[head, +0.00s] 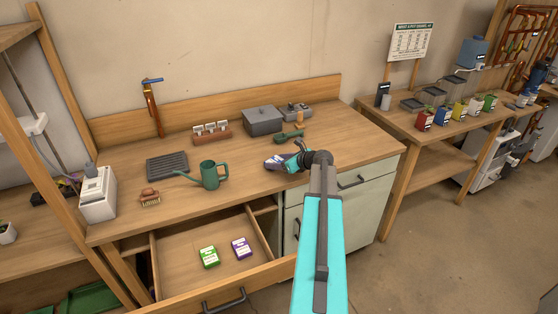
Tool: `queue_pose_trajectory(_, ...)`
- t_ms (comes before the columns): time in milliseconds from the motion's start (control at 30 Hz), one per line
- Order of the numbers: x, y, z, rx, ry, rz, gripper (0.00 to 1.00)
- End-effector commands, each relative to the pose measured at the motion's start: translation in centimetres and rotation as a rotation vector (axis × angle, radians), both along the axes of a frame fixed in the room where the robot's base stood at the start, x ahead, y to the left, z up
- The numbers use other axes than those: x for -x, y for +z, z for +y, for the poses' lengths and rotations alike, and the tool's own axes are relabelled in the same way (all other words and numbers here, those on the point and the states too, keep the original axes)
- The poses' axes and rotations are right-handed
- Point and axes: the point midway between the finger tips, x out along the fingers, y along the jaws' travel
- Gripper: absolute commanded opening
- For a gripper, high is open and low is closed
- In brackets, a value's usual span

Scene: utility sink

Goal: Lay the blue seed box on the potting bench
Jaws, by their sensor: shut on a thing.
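My gripper (291,163) is over the right part of the wooden potting bench (240,164), in front of the grey lidded box. It is shut on a small dark bluish box with a pale label, which looks like the blue seed box (274,163). The box is tilted and partly hidden by the jaws. It is at or just above the bench top; I cannot tell whether it touches.
The front drawer (180,262) is open, with a green box (209,257) and a purple box (241,248) inside. Several coloured boxes stand on the right-hand bench (405,120).

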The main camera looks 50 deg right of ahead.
Motion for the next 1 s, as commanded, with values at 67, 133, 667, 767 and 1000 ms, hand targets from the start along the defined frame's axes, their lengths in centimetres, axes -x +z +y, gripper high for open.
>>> queue_pose_trajectory(67, 0.0, -0.18, -0.01, 0.0, 0.0, 0.0, 0.37)
queue_pose_trajectory(133, 0.01, -0.22, 0.0, 0.0, 0.0, -0.001, 0.37)
queue_pose_trajectory(667, 0.0, -0.5, 0.03, 0.0, 0.001, 0.0, 0.77)
queue_pose_trajectory(767, 0.0, -0.49, 0.03, 0.0, 0.001, 0.0, 0.77)
queue_pose_trajectory(1000, -0.01, -0.22, 0.04, 0.0, 0.001, 0.0, 0.77)
